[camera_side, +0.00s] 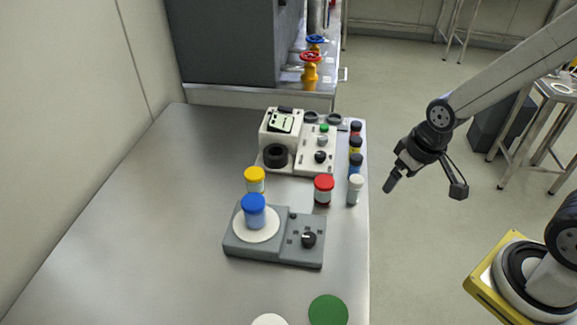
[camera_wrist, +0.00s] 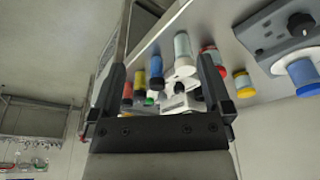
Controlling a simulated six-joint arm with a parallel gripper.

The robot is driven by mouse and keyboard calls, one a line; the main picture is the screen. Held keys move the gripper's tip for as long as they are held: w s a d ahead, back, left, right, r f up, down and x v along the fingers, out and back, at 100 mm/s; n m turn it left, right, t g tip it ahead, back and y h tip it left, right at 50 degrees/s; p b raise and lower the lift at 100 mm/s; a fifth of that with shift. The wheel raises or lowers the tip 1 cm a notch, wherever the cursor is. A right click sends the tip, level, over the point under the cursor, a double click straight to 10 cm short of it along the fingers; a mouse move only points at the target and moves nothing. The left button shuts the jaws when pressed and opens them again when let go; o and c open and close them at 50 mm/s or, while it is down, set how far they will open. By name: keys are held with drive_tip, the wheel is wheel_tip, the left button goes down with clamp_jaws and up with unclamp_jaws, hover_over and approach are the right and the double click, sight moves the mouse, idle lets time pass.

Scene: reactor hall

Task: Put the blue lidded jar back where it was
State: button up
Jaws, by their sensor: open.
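The blue lidded jar (camera_side: 254,213) stands upright on the round white plate (camera_side: 241,233) of a grey device with a dark knob. It also shows at the right edge of the wrist view (camera_wrist: 304,76). A green disc (camera_side: 328,310) and a white disc (camera_side: 269,320) lie on the table at the front, both bare where visible. My gripper (camera_side: 425,188) is open and empty, beyond the table's right edge, well apart from the jar. Its two fingers frame the middle of the wrist view (camera_wrist: 160,95).
A yellow-lidded jar (camera_side: 255,180) stands just behind the grey device (camera_side: 290,247). A red-lidded jar (camera_side: 323,190) and a white-lidded jar (camera_side: 355,190) stand behind it to the right. Several small jars line the right edge beside a white instrument (camera_side: 282,128). The table's left side is clear.

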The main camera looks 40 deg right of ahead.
drive_tip(key=m+g, duration=0.3)
drive_tip(key=m, duration=0.4)
approach(253, 200)
drive_tip(key=f, duration=0.4)
drive_tip(key=d+f, duration=0.1)
drive_tip(key=shift+s+f, duration=0.2)
drive_tip(key=shift+f, duration=0.2)
drive_tip(key=shift+a+m, duration=0.3)
drive_tip(key=shift+a, duration=0.25)
drive_tip(key=shift+f, duration=1.3)
drive_tip(key=shift+f, duration=2.55)
